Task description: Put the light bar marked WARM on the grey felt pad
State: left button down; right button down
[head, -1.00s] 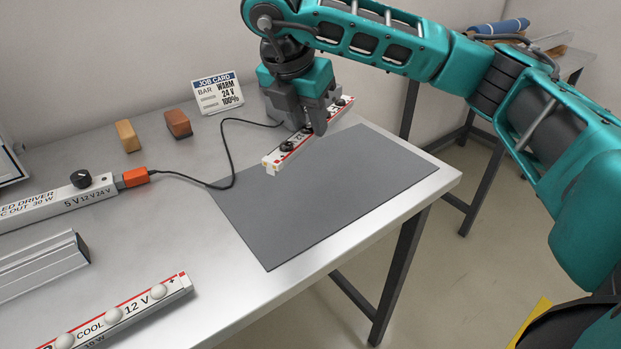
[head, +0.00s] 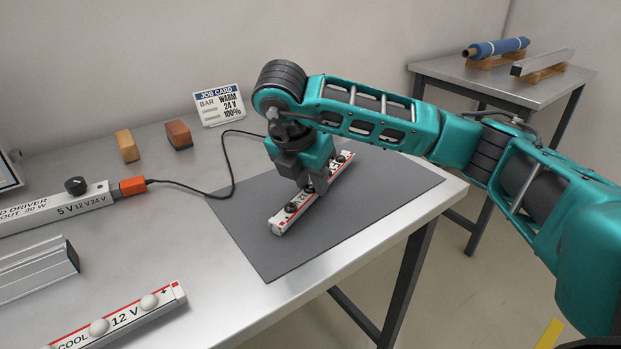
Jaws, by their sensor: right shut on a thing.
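A second bar, marked COOL and 12 V (head: 125,318), with pale domes, lies at the front left of the bench. My left gripper is not in view.
A LED driver (head: 60,209) with a black knob and orange plug (head: 132,187) stands left; its black cable (head: 233,165) runs behind the pad. Two small blocks (head: 127,146) (head: 178,135) and a job card (head: 219,106) stand behind. An aluminium profile (head: 38,270) lies left.

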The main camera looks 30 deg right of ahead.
jog(key=c, duration=1.3)
grip_release()
jog(key=shift+f, duration=0.2)
jog(key=o, duration=0.5)
jog(key=shift+r, duration=0.1)
jog(key=shift+r, duration=0.2)
jog(key=p+v, duration=0.4)
jog(key=v, duration=0.7)
jog(key=shift+a+r+p, duration=0.2)
jog(key=shift+r+p, duration=0.15)
jog(key=shift+p, duration=0.05)
jog(key=shift+s, duration=0.1)
